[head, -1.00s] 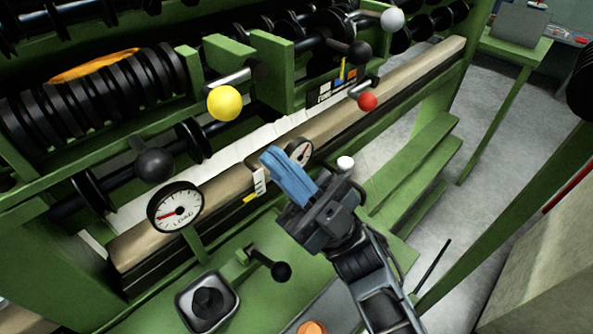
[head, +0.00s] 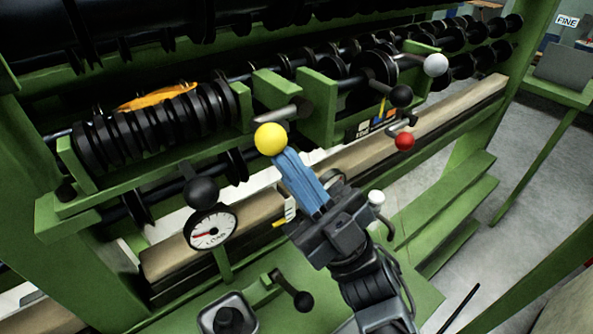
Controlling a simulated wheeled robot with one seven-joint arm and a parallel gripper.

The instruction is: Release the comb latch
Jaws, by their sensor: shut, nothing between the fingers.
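No part is clearly marked as the comb latch. A lever with a yellow ball knob (head: 270,138) sticks out from the green frame, its dark metal arm running up and right. My gripper (head: 284,160) has its blue fingers together, with nothing between them. The fingertips lie just below and right of the yellow knob in the picture; I cannot tell whether they touch it. Other levers carry a red knob (head: 404,141), a white knob (head: 435,65) and black knobs (head: 400,96) (head: 202,192).
A round LOAD gauge (head: 211,227) stands at lower left. Black ringed rollers (head: 175,130) with an orange strip (head: 157,96) lie at upper left. A pale knob (head: 376,197) shows beside my gripper. A wooden beam (head: 450,115) runs across. Grey floor is open at right.

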